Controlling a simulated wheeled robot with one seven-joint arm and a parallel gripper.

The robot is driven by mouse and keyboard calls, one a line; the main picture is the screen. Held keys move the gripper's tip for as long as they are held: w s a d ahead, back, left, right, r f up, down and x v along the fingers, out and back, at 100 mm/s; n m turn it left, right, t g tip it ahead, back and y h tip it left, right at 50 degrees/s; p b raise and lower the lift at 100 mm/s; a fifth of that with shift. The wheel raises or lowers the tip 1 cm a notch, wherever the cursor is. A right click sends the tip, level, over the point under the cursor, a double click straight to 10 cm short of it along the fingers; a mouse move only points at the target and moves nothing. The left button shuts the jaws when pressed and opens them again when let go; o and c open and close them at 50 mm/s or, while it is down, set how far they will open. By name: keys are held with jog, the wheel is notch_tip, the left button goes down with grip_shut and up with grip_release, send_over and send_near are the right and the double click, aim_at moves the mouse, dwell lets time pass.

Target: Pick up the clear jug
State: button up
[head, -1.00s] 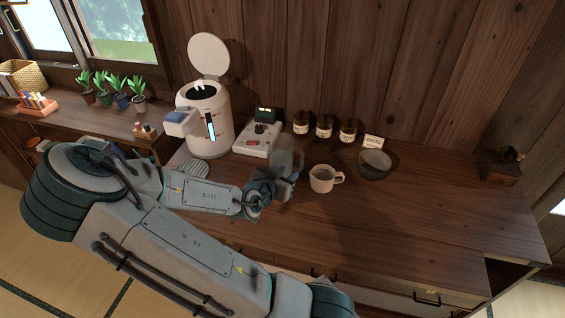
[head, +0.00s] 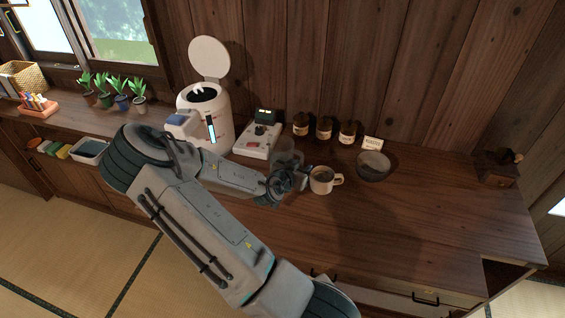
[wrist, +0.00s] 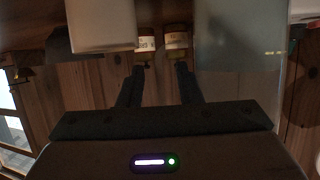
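The clear jug (head: 286,150) stands on the wooden counter, a see-through grey shape partly hidden behind my gripper (head: 300,178) in the head view. In the wrist view the jug (wrist: 238,45) is a pale translucent block to the right of my fingers. My gripper (wrist: 159,75) is open, its two dark fingers apart with nothing held between them. A white mug (head: 321,181) with dark contents stands close to the right of my gripper. The mug (wrist: 100,25) shows at upper left in the wrist view. I cannot tell whether a finger touches the jug or mug.
A white kettle-like dispenser (head: 205,115) with raised lid and a white scale-like device (head: 257,140) stand left of the jug. Several labelled jars (head: 324,128) line the wall. A dark bowl (head: 374,166) is right of the mug.

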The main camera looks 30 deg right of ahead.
jog(key=shift+w+d+f, duration=0.15)
jog(key=shift+d, duration=0.15)
grip_shut()
dwell(1.3)
